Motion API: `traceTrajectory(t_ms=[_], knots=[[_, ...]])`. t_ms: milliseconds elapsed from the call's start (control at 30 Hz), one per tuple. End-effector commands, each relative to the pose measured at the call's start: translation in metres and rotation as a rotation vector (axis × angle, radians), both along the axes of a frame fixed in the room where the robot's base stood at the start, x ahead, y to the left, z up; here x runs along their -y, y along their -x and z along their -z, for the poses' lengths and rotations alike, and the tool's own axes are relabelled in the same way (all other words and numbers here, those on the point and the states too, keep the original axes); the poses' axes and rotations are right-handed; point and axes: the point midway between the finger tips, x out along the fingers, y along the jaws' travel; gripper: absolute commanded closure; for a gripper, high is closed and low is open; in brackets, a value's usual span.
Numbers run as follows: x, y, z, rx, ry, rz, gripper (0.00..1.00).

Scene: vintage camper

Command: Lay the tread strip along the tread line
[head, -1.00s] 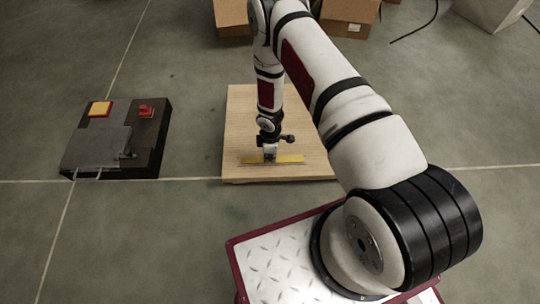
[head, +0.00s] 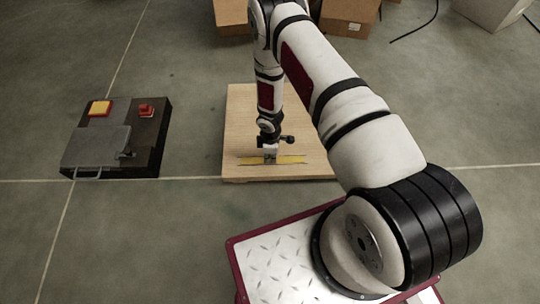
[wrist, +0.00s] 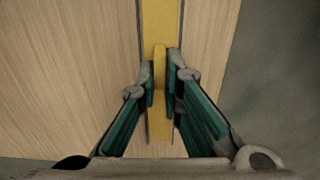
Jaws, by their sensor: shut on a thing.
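The yellow tread strip (head: 291,160) lies across the near part of the wooden board (head: 243,115) in the head view. In the wrist view the strip (wrist: 160,20) runs up and down the picture, with a raised yellow rib in its middle. My gripper (wrist: 162,92) is shut on this rib, one finger on each side. My gripper (head: 270,158) also shows in the head view, pointing down at the strip. Thin dark lines run along the strip's edges; I cannot tell whether they belong to the tread line. Whether the strip touches the board is unclear.
A dark box (head: 148,130) with a yellow button, a red switch and a grey lid stands left of the board. Cardboard boxes (head: 350,12) stand behind it, with a black cable (head: 415,33) at the back right.

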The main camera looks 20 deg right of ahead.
Motion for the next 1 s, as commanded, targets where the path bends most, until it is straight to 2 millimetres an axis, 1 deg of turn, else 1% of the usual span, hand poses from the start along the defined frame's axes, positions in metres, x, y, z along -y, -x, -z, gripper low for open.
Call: traceTrajectory(t_ms=[300,333,367,400,767,867,1000], knots=[[0.000,0.000,0.001,0.000,0.000,0.000,1.00],[0.000,0.000,0.001,0.000,0.000,0.000,0.86],[0.000,0.000,0.001,0.000,0.000,0.000,0.79],[0.000,0.000,0.001,0.000,0.000,0.000,0.70],[0.000,0.000,-0.001,0.001,0.000,0.000,0.69],[0.000,-0.001,-0.010,0.002,0.000,0.000,0.69],[0.000,-0.001,-0.032,0.002,0.001,0.001,0.69]])
